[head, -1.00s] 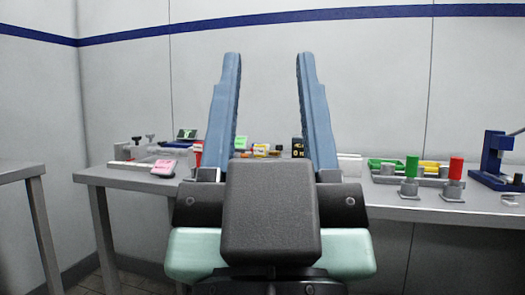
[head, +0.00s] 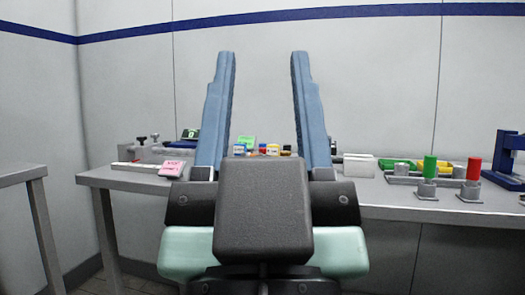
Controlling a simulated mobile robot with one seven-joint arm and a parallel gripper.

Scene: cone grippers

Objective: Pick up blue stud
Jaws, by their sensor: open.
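My gripper (head: 262,56) fills the middle of the head view, its two blue fingers pointing up and spread wide apart. It is open, with nothing held between the fingers. I cannot make out a blue stud. Two stud-like pieces stand on the bench at the right: a green one (head: 429,167) and a red one (head: 473,169), each upright on a grey base. The gripper is left of both in the picture. Its fingers and dark body hide part of the bench top.
A grey bench (head: 395,202) runs along the wall. A blue press (head: 503,160) stands at its right end, and a tray with green and yellow parts (head: 402,169) lies behind the studs. A pink item (head: 172,168) sits at the left. Small coloured items (head: 270,150) show between the fingers.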

